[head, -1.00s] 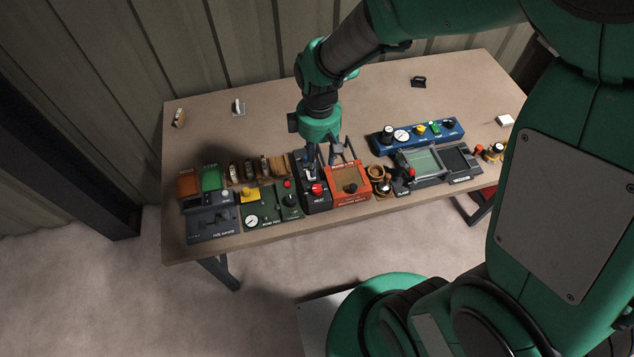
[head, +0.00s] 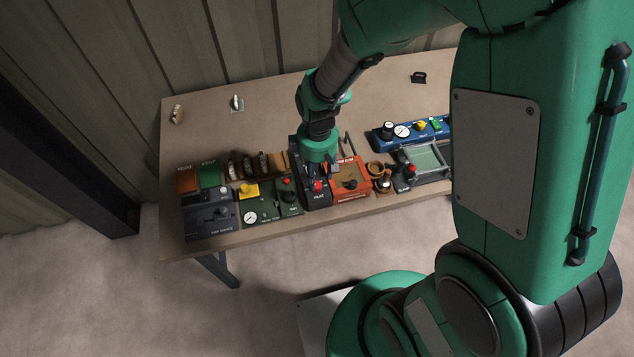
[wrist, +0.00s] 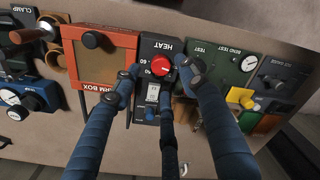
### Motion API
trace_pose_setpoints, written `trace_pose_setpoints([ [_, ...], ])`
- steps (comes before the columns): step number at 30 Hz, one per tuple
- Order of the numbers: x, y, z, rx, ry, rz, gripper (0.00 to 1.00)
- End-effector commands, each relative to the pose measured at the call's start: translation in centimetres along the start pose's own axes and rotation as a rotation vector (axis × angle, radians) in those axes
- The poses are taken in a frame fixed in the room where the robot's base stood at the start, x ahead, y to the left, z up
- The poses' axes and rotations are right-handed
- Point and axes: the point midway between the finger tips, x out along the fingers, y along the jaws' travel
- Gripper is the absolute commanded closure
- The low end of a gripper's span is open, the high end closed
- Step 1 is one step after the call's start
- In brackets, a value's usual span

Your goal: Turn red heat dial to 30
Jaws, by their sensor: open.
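The red heat dial (wrist: 161,65) sits on the black heat panel (wrist: 149,46) marked HEAT. In the wrist view it lies between the tips of my gripper (wrist: 164,72), whose blue fingers are spread apart. In the head view my gripper (head: 318,180) is over the heat panel (head: 318,200), with the dial (head: 319,186) partly hidden behind the fingers.
The orange warm box (head: 352,192) stands close on the right of the heat panel in the head view. The green bend test panel (head: 265,208) is on its left. A blue panel (head: 412,131) lies farther right. The back of the table (head: 290,105) is mostly clear.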

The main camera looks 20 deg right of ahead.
Motion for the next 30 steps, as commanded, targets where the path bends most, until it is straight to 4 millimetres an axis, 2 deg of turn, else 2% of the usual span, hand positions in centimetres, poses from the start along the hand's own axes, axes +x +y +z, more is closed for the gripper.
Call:
trace_pose_setpoints([
  [3, 1.9, -0.1, 0.1, 0.000, -0.001, -0.002, 0.57],
  [9, 3.8, 0.0, 0.0, 0.000, -0.001, -0.001, 0.57],
  [23, 4.5, 0.0, 0.0, 0.000, 0.000, 0.000, 0.57],
  [30, 4.5, 0.0, 0.0, 0.000, 0.000, 0.000, 1.00],
])
